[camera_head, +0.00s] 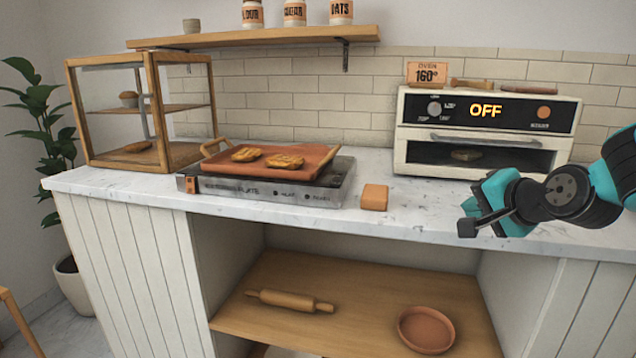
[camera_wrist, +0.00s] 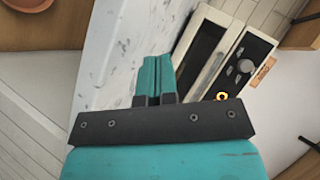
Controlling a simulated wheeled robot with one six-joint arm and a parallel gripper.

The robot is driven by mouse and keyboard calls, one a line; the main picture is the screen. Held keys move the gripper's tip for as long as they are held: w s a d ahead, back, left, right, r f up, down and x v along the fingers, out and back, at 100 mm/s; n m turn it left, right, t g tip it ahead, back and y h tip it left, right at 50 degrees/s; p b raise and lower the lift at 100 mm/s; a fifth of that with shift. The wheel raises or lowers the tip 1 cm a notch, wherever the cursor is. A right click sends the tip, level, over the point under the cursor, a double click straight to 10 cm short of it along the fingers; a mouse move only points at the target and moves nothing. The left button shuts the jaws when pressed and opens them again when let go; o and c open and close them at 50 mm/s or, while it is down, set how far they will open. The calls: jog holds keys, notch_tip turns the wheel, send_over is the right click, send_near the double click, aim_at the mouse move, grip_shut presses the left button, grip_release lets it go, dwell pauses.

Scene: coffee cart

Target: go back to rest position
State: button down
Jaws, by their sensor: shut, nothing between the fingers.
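My gripper (camera_head: 464,222) is at the right in the head view, in front of the counter's front edge and below the oven. In the wrist view its teal fingers (camera_wrist: 154,80) are pressed together with nothing between them. The gripper touches nothing that I can see. My arm comes in from the right edge of the head view.
A white oven (camera_head: 415,155) reading OFF stands on the counter (camera_head: 400,215). A hot plate (camera_head: 330,192) bears a tray (camera_head: 312,160) with two pastries. An orange-brown block (camera_head: 374,197) lies beside it. A display case (camera_head: 155,110) stands left. The shelf below holds a rolling pin (camera_head: 290,300) and dish (camera_head: 425,330).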

jog(key=s+a+f+n+g+y, duration=0.1)
jog(key=s+a+n+g, duration=0.4)
jog(key=s, duration=0.4)
jog(key=s+a+f+n+g, duration=0.1)
jog(key=s+a+n+g, duration=0.25)
jog(key=s+n, duration=0.4)
jog(key=s+a+f+n+g+y, duration=0.1)
jog(key=s+a+n+g, duration=0.25)
jog(key=s+a, duration=0.45)
jog(key=s+d+r+p, duration=0.1)
jog(key=s+r+p, duration=0.1)
jog(key=r+p, duration=0.7)
jog(key=s+d+r+n+p, duration=0.1)
jog(key=r+p, duration=0.7)
jog(key=p, duration=0.1)
jog(key=shift+s+d+r+h, duration=0.3)
jog(key=shift+s+r, duration=0.05)
jog(key=shift+s, duration=0.05)
